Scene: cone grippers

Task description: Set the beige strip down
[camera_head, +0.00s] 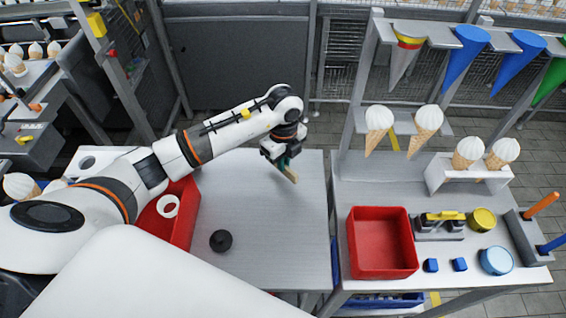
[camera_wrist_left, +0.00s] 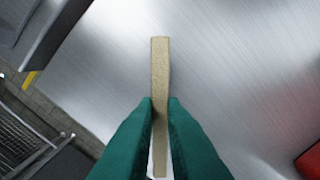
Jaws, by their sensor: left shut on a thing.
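The beige strip (camera_wrist_left: 160,70) is a thin, straight, pale bar. In the left wrist view it stands between the two green fingers of my left gripper (camera_wrist_left: 160,115), which are shut on it. In the head view my left gripper (camera_head: 284,163) is over the far right part of the grey metal table (camera_head: 265,230), and the strip (camera_head: 291,174) sticks out below the fingers. I cannot tell whether its lower end touches the table. My right gripper is not in view.
A black round knob (camera_head: 221,240) lies on the table. A red bin (camera_head: 185,225) with a white ring (camera_head: 168,206) is at its left. To the right, a second table holds a red tray (camera_head: 381,255), blue cubes (camera_head: 431,265) and ice-cream cones (camera_head: 425,125). The table's middle is clear.

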